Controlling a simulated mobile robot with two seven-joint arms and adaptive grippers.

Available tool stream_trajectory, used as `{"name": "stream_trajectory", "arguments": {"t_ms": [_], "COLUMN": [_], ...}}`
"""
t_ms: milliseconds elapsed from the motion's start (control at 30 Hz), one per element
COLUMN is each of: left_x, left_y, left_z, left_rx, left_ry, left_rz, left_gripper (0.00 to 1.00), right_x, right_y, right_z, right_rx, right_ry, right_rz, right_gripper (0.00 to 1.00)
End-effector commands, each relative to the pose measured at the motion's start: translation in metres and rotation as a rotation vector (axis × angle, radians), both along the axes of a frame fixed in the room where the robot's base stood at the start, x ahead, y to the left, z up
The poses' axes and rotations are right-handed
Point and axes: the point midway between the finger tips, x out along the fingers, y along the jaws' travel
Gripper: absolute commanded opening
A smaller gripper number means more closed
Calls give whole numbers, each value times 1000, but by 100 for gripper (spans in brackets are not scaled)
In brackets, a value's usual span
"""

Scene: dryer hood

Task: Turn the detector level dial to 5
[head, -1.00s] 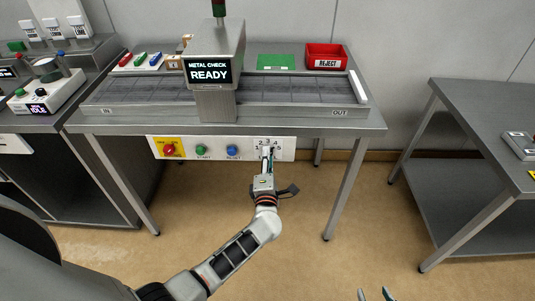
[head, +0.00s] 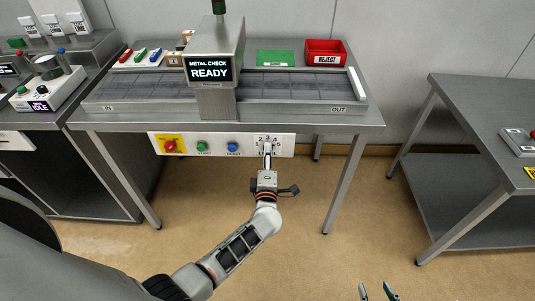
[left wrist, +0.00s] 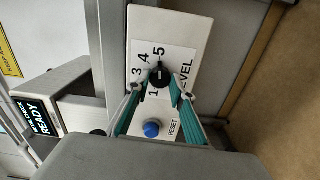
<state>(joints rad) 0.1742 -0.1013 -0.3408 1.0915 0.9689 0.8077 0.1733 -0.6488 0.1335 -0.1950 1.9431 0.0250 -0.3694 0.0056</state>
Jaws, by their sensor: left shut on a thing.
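The detector level dial (left wrist: 160,77) is a black knob on a white panel in the left wrist view, with numbers around it. A light mark on the knob appears to point toward the 5. The 2 is hidden behind a finger. My left gripper (left wrist: 158,97) is shut on the knob, one teal finger on each side. In the head view my left gripper (head: 267,154) covers most of the dial at the panel's right end. My right gripper (head: 378,291) is empty and open at the bottom edge, its fingertips apart.
The panel also has a red knob on yellow (head: 170,146), a green START button (head: 202,147) and a blue RESET button (head: 232,147). Above is the metal detector (head: 211,70), reading READY, on the conveyor table. Floor is clear between the tables.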

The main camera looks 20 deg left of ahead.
Motion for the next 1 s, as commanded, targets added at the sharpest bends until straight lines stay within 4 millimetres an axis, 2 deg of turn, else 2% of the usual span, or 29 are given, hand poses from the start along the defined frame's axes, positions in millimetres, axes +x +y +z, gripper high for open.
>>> {"name": "stream_trajectory", "arguments": {"t_ms": [33,67,100,133,567,667,1000], "left_x": [0,0,0,0,-6,-17,-82], "left_y": [0,0,0,0,-2,-5,-23], "left_z": [-1,-1,-1,-1,-1,-2,-2], "left_rx": [3,3,2,2,0,-2,-1], "left_ry": [2,1,1,1,1,3,3], "left_rz": [-1,-1,-1,-1,-1,-1,-1], "left_gripper": [1,25,36,40,40,40,40], "right_x": [0,0,-1,-1,-3,-2,-1], "right_y": [1,1,2,2,4,3,3], "right_z": [0,0,0,0,0,0,0], "right_rx": [1,2,3,3,4,4,3], "right_ry": [0,0,0,0,3,2,0], "right_rz": [1,1,2,2,4,3,3], "right_gripper": [40,40,40,40,40,40,40]}}
